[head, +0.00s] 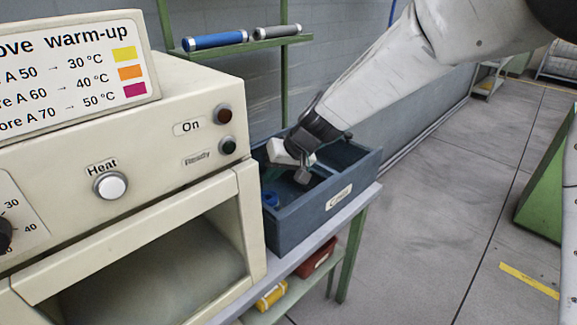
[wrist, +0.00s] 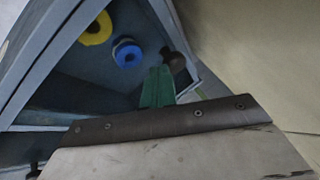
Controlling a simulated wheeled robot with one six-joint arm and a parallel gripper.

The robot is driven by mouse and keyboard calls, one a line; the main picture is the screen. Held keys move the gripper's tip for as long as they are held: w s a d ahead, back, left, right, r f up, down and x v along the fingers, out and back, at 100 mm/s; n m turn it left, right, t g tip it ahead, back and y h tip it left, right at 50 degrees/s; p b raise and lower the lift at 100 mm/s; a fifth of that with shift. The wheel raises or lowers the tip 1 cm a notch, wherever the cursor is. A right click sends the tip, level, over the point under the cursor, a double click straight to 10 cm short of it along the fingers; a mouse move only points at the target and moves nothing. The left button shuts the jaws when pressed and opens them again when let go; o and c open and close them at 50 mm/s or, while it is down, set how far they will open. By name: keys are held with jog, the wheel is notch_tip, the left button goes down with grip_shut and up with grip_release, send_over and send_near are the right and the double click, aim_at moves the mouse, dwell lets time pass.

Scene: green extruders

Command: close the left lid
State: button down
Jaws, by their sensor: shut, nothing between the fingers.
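A blue-grey bin (head: 322,211) with a white label on its front stands on the bench right of the cream machine. It is open at the top, at least in part. I cannot clearly pick out a left lid in either view. My gripper (head: 272,173) is at the left part of the bin's opening, its fingers partly hidden. In the wrist view its green fingers (wrist: 157,88) are together and empty. They point toward the bin's inside, close to a dark knob (wrist: 173,58); I cannot tell whether they touch it.
A blue ring (wrist: 128,53) and a yellow ring (wrist: 96,28) lie in the bin. The cream machine (head: 200,110), with an open chamber, stands close on the left. A shelf (head: 240,46) holds two rollers behind.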

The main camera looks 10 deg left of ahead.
jog(key=shift+s+a, duration=0.35)
jog(key=shift+s, duration=0.2)
jog(key=shift+d, duration=0.1)
jog(key=shift+w+d+r, duration=0.1)
jog(key=shift+w+d, duration=0.1)
jog(key=shift+d, duration=0.1)
jog(key=d, duration=0.1)
jog(key=w+d, duration=0.1)
jog(key=d, duration=0.1)
jog(key=shift+w+d+r, duration=0.1)
jog(key=shift+w+r, duration=0.2)
jog(key=shift+w, duration=0.05)
jog(key=v, duration=1)
jog(key=s+d+r+m+h, duration=0.2)
jog(key=s+d+m+h, duration=0.4)
jog(key=s+d, duration=2.4)
jog(key=shift+d+h, duration=0.3)
jog(key=shift+h, duration=0.1)
